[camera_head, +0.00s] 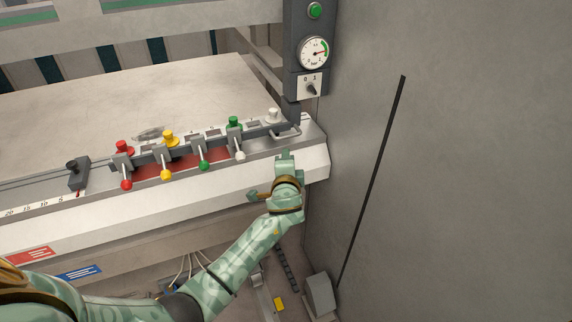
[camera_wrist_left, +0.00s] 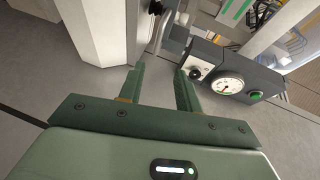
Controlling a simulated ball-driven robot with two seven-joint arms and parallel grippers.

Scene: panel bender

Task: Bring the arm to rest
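My left arm comes in from the lower left in the head view, and its left gripper (camera_head: 285,160) is by the right end of the machine's white front edge (camera_head: 130,218). In the left wrist view the two green fingers of the left gripper (camera_wrist_left: 160,76) stand apart with nothing between them. I cannot tell from the head view whether the gripper touches the edge. My right gripper is in neither view.
A row of clamps with coloured knobs, such as the green knob (camera_head: 234,122), runs along the bed left of the gripper. A dark control post with a gauge (camera_head: 314,53) and rotary switch (camera_head: 311,87) rises behind it. A grey wall (camera_head: 470,150) fills the right; a pedal (camera_head: 319,293) stands below.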

